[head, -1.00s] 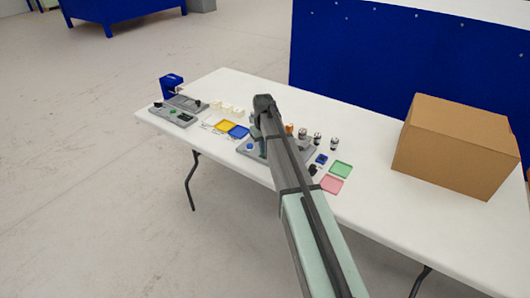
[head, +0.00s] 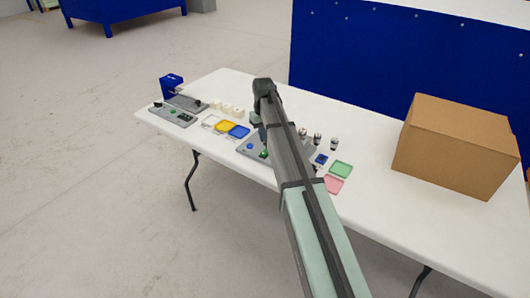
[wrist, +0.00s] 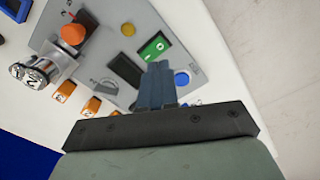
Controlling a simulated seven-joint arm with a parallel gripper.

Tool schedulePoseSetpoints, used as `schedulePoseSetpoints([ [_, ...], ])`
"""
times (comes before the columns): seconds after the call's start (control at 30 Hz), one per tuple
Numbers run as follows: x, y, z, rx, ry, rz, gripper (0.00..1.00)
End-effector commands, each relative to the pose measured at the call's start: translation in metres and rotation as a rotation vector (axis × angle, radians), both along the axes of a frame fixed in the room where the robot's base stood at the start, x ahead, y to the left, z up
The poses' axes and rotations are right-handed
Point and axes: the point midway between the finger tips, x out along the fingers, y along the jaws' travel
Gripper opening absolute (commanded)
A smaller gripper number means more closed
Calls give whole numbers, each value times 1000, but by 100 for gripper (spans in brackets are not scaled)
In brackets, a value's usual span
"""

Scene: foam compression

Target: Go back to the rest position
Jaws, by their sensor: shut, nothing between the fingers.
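In the wrist view my gripper (wrist: 158,84) is shut, its two dark blue fingers together with nothing between them. It hangs above a grey panel (wrist: 118,40) that carries an orange knob (wrist: 73,34), a green rocker switch (wrist: 153,47), a blue button (wrist: 182,79) and a small yellow disc. Whether the fingertips touch the panel cannot be told. In the head view my arm crosses the middle of the table and hides the gripper and part of the grey panel (head: 256,150).
A white table (head: 390,225) bears yellow (head: 224,126), blue (head: 239,131), green (head: 341,169) and pink (head: 333,184) trays, several weights (head: 334,143) and white blocks (head: 228,110). A cardboard box (head: 455,145) stands right.

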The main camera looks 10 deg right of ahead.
Motion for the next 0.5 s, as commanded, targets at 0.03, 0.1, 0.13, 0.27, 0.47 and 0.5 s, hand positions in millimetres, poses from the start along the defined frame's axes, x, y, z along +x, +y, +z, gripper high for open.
schedulePoseSetpoints([
  [0.03, 0, 0, 2, 0, 0, 0, 0],
  [0.1, 0, 0, 3, 0, 0, 0, 0],
  [0.13, 0, 0, 3, 0, 0, 0, 0],
  [0.27, 0, 0, 2, 0, 0, 0, 0],
  [0.47, -1, 0, 2, 0, 0, 0, 0],
  [0.5, -3, 0, 1, 2, 1, 2, 0],
])
